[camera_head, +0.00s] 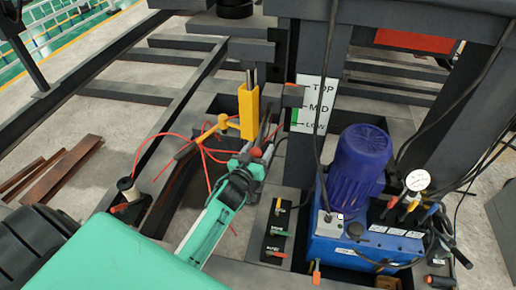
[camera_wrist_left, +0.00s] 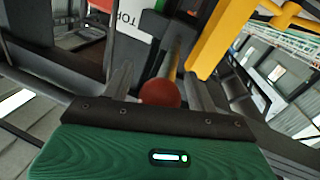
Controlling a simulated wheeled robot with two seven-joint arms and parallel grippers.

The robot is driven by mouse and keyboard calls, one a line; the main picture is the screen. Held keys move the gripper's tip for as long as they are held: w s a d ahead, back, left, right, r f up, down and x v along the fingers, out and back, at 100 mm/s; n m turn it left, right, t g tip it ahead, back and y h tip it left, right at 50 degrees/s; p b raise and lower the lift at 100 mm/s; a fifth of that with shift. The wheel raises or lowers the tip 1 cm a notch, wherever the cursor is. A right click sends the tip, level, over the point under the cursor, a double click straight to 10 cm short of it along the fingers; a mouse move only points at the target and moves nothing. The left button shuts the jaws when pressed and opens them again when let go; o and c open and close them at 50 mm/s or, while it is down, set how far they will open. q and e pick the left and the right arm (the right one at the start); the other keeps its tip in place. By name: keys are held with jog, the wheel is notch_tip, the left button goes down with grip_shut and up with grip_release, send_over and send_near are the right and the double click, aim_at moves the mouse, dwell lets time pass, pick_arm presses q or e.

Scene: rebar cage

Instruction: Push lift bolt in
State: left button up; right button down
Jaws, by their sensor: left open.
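A red ball knob (camera_wrist_left: 160,92) on a rod, which looks like the lift bolt, sits between the fingers of my left gripper (camera_wrist_left: 162,78) in the left wrist view. In the head view the knob (camera_head: 256,152) is a small red spot, partly hidden by the gripper. My left gripper (camera_head: 266,140) is open, with its dark fingers beside the rod, just below the yellow post (camera_head: 249,112). I cannot tell whether anything touches the knob. The yellow post also stands close by at the upper right in the wrist view (camera_wrist_left: 218,38). My right gripper is not in view.
A blue hydraulic pump (camera_head: 362,165) with a gauge (camera_head: 417,180) stands to the right. A TOP/MID/LOW label plate (camera_head: 313,103) is behind the gripper. Red hoses (camera_head: 172,135) and a yellow handle (camera_head: 222,122) lie left of the post. A lever panel (camera_head: 277,232) is in front.

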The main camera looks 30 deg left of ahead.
aim_at(261, 139)
pick_arm(q)
jog(key=shift+c, duration=0.5)
grip_shut()
jog(key=w, duration=0.2)
jog(key=w+a, duration=0.1)
jog(key=w, duration=0.1)
jog(key=shift+w+b, duration=0.25)
jog(key=shift+b, duration=0.15)
jog(key=shift+a, duration=0.15)
jog(key=shift+r, duration=0.15)
jog(key=shift+c, duration=0.7)
grip_release()
jog(key=shift+o, duration=1.2)
jog(key=shift+w, duration=0.25)
